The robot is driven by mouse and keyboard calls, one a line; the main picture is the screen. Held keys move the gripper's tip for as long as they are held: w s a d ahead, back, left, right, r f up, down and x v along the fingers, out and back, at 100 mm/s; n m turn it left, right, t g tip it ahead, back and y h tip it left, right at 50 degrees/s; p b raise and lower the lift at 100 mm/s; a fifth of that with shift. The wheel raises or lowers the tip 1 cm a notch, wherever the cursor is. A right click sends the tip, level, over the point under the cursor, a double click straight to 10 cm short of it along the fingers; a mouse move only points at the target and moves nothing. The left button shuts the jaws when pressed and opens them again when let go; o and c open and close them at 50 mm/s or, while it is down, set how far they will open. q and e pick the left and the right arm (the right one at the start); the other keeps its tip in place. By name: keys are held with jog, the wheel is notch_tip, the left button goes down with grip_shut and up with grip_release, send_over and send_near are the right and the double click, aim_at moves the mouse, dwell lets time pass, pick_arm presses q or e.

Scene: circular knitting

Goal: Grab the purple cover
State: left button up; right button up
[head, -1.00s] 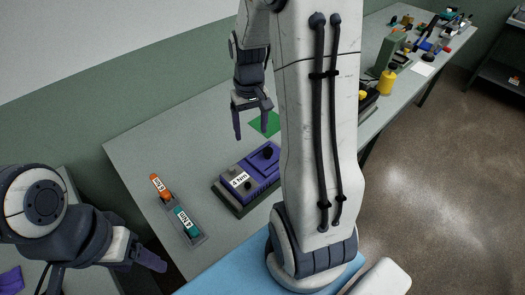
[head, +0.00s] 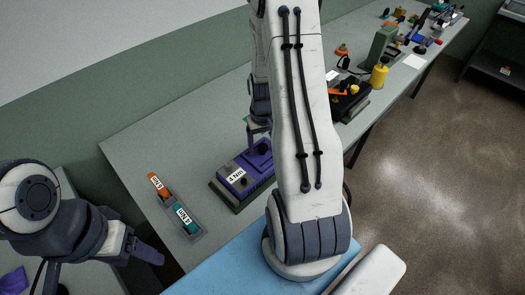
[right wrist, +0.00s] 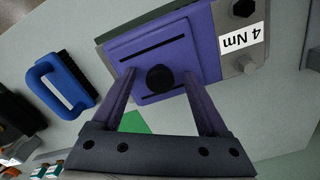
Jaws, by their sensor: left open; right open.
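The purple cover (head: 258,158) sits on a grey block on the table, with a black knob on top and a "4 Nm" label beside it. In the right wrist view the cover (right wrist: 195,42) and its round black knob (right wrist: 160,78) fill the upper middle. My right gripper (head: 256,138) is open just above the cover, partly hidden by its own arm in the head view. In the wrist view its fingers (right wrist: 157,84) show on either side of the knob; contact cannot be told. My left gripper (head: 150,256) is open and empty at the lower left, away from the cover.
A grey tray (head: 196,237) with orange and teal tools lies left of the block. A blue-handled brush (right wrist: 62,85) and a green patch (right wrist: 133,122) show in the wrist view. A yellow bottle (head: 379,75) stands further back. The table left of the block is mostly clear.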

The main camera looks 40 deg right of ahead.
jog(key=shift+f, duration=0.35)
grip_shut()
jog(key=shift+r, duration=0.1)
